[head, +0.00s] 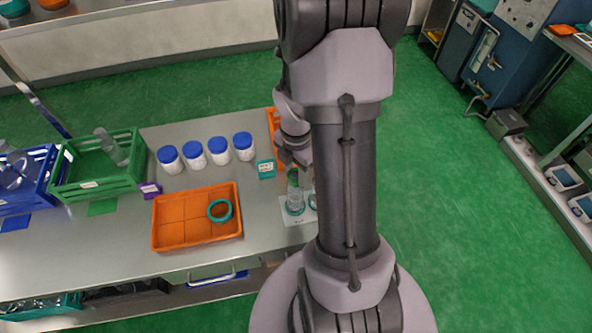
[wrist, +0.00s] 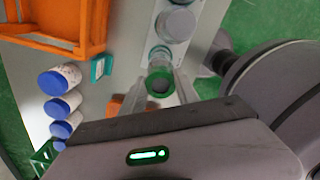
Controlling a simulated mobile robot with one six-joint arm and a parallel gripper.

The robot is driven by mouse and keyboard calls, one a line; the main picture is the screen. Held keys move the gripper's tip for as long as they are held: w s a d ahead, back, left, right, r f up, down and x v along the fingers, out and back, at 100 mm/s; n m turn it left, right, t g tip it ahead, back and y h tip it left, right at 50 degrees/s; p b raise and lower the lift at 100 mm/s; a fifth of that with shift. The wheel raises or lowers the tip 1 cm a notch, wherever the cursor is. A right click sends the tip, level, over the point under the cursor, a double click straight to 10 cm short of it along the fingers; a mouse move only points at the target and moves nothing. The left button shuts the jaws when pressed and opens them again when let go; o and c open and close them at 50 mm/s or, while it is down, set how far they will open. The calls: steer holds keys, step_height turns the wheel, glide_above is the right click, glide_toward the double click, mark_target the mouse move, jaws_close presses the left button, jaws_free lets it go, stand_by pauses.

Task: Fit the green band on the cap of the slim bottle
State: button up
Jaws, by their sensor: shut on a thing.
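My gripper (wrist: 162,88) is shut on the green band (wrist: 160,74), which shows as a ring between the fingertips in the wrist view. A dark grey round shape fills the middle of the ring; I cannot tell whether it is a cap inside the band or something below it. In the head view my gripper (head: 295,168) points down above a clear bottle (head: 295,203) with a teal ring low on it, on a white plate (head: 292,219). My arm hides part of the plate. I cannot tell for sure which bottle is the slim one.
An orange tray (head: 168,240) holds a teal ring (head: 220,210). Several blue-capped jars (head: 219,150) and a teal card box (head: 265,169) stand behind it. Green (head: 97,187) and blue crates (head: 28,205) stand at the left. Another orange container (head: 273,122) is partly behind my arm.

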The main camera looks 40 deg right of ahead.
steer(key=shift+f, duration=0.1)
steer(key=o, duration=1.8)
step_height(320, 180, up, 11)
steer(key=p, duration=0.9)
steer(key=shift+p, duration=0.35)
